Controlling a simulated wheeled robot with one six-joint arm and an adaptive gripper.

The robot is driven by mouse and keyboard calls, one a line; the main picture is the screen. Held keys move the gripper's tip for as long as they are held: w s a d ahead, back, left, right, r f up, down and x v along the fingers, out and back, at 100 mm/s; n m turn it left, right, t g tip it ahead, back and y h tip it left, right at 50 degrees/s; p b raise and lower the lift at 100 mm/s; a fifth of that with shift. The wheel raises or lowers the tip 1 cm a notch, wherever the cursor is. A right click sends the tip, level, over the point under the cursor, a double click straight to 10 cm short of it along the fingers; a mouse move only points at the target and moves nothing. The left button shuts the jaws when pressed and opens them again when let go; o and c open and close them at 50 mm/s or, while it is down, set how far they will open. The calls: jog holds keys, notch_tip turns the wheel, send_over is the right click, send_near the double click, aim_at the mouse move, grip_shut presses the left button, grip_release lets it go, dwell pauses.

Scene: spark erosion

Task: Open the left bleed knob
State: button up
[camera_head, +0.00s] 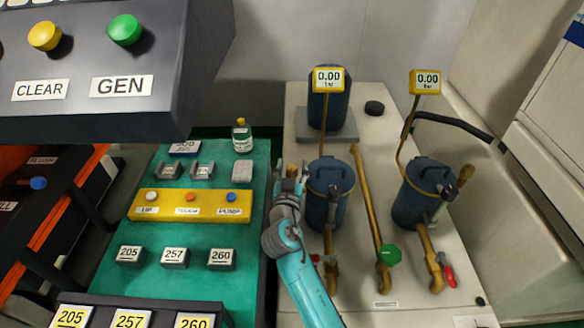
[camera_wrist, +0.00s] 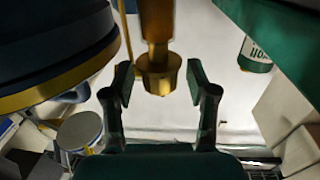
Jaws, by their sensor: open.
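The left bleed knob, a brass fitting with a wider collar, shows at the top centre of the wrist view (camera_wrist: 158,68). In the head view a small brass piece of it (camera_head: 292,170) shows at the left side of the left blue filter canister (camera_head: 328,205), mostly hidden by my gripper (camera_head: 288,186). In the wrist view my gripper (camera_wrist: 160,82) is open, with one finger on each side of the knob's lower end. Gaps show between the fingers and the brass. The canister's dark blue side with a yellow band (camera_wrist: 45,60) fills the upper left there.
A right canister (camera_head: 422,195) with its own brass knob (camera_head: 465,174) stands to the right. Brass pipes (camera_head: 362,190), a green valve knob (camera_head: 390,255) and a red handle (camera_head: 448,276) are near. A green table (camera_head: 200,232) with blocks and a bottle (camera_head: 242,136) lies left.

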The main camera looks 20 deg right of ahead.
grip_shut()
jog(key=shift+d+n+y, duration=0.1)
jog(key=shift+n+y, duration=0.2)
jog(key=shift+y, duration=0.2)
jog(key=shift+t+y, duration=0.3)
jog(key=shift+f+n+y, duration=0.1)
jog(key=shift+n+y, duration=0.7)
jog(key=shift+y, duration=0.1)
jog(key=shift+n+t+y, duration=0.4)
jog(key=shift+n+y, duration=0.1)
jog(key=shift+y, duration=0.2)
grip_release()
